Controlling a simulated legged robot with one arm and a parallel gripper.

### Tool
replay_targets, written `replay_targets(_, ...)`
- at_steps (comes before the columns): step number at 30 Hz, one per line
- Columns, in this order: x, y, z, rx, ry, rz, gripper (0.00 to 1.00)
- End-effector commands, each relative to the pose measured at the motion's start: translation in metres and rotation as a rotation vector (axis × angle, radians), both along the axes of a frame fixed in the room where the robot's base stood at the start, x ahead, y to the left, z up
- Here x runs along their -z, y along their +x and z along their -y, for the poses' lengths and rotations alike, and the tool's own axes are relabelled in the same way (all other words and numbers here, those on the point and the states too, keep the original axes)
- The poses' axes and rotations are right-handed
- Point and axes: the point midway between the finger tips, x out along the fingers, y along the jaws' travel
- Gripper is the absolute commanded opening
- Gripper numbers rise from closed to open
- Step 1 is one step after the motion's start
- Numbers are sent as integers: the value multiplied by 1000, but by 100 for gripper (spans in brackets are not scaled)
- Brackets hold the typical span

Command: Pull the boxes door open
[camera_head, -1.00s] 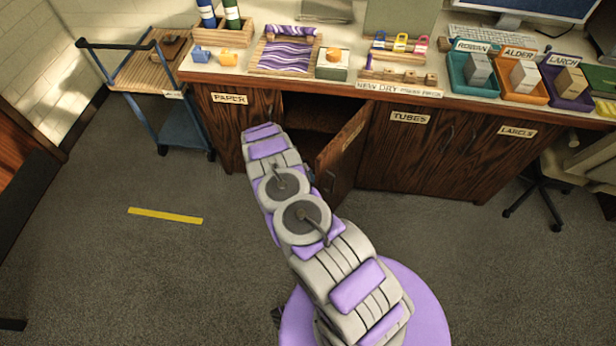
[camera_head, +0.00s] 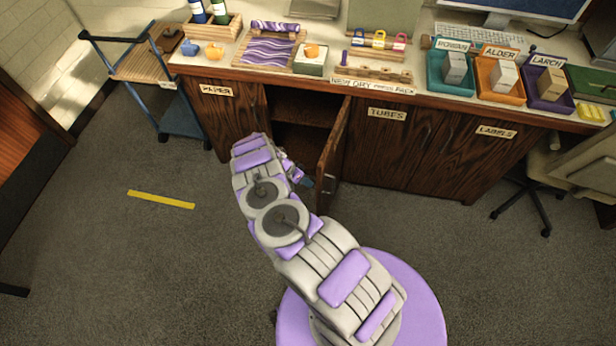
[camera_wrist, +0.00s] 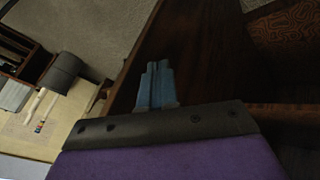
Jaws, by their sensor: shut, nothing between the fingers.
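The boxes door (camera_head: 330,150) is a dark wood cabinet door between the PAPER and TUBES doors. It stands swung well out from the cabinet, seen nearly edge-on, and its label is too oblique to read. The dark cabinet opening (camera_head: 300,125) shows to its left. My gripper (camera_head: 307,182) is at the left, inner side of the door, low near its free edge, partly hidden by my arm. In the wrist view my blue fingers (camera_wrist: 157,84) are together and empty in front of a dark wood panel (camera_wrist: 205,55), apparently this door. I cannot tell whether they touch it.
The PAPER door (camera_head: 222,115) is shut at left; the TUBES door (camera_head: 385,150) and LABELS door (camera_head: 480,160) are shut at right. A blue trolley (camera_head: 180,115) stands at far left, a chair (camera_head: 560,170) at far right. The floor in front is clear.

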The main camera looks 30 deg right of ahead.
Motion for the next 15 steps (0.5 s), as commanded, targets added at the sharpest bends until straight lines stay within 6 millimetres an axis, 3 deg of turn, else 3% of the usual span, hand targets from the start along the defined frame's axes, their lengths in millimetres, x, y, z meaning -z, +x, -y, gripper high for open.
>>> replay_targets(9, 1, -30, 29, 0, 17, -4, 0)
replay_targets(15, 4, -37, 39, 2, 23, -1, 0)
